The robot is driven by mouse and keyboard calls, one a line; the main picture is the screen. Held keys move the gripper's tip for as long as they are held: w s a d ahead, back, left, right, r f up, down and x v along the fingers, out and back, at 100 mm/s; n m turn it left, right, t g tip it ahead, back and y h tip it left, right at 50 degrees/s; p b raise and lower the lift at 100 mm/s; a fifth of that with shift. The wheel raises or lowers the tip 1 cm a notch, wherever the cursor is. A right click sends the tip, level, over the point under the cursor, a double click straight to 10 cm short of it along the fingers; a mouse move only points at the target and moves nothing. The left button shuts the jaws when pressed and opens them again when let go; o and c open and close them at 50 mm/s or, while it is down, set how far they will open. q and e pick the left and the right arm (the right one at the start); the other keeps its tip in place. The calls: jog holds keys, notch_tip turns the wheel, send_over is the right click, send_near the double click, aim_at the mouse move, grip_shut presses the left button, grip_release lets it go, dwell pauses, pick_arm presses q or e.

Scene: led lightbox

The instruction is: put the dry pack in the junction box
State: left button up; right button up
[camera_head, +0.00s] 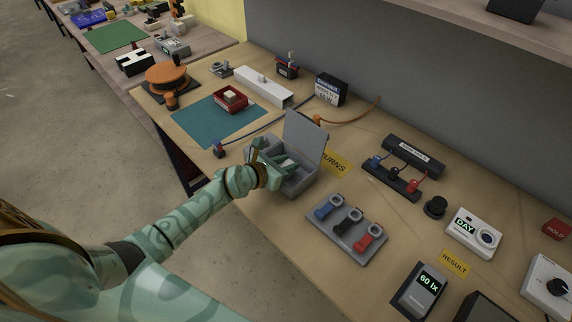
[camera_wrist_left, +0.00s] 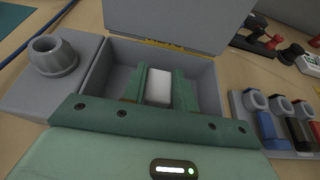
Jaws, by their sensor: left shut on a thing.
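The grey junction box (camera_head: 297,187) stands on the wooden bench with its lid (camera_head: 307,138) raised. In the left wrist view the box (camera_wrist_left: 208,80) is open below me, with a round grey fitting (camera_wrist_left: 53,57) at its left side. My left gripper (camera_head: 277,164) reaches into the box opening. Its two green fingers (camera_wrist_left: 160,78) are shut on the white dry pack (camera_wrist_left: 158,88), one on each side. The pack is inside the outline of the box; whether it touches the floor cannot be told. My right gripper is not in view.
A red tray (camera_head: 229,106) holding a small pale block stands on a teal mat (camera_head: 196,124). A stand with blue, black and red clips (camera_head: 347,229) is right of the box. A blue cable (camera_head: 262,128) runs behind the box. A yellow label (camera_head: 335,163) lies beside it.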

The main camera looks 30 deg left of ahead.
pick_arm(q)
jog(key=o, duration=1)
jog(key=shift+f, duration=0.1)
jog(key=shift+c, duration=0.2)
jog(key=shift+s+r, duration=0.2)
jog(key=shift+r, duration=0.1)
jog(key=p+v, duration=0.3)
jog(key=v, duration=0.7)
jog(key=shift+s+a, duration=0.1)
jog(key=shift+s, duration=0.05)
jog(key=shift+s+a+r, duration=0.25)
jog(key=shift+s+r, duration=0.05)
jog(key=shift+s, duration=0.3)
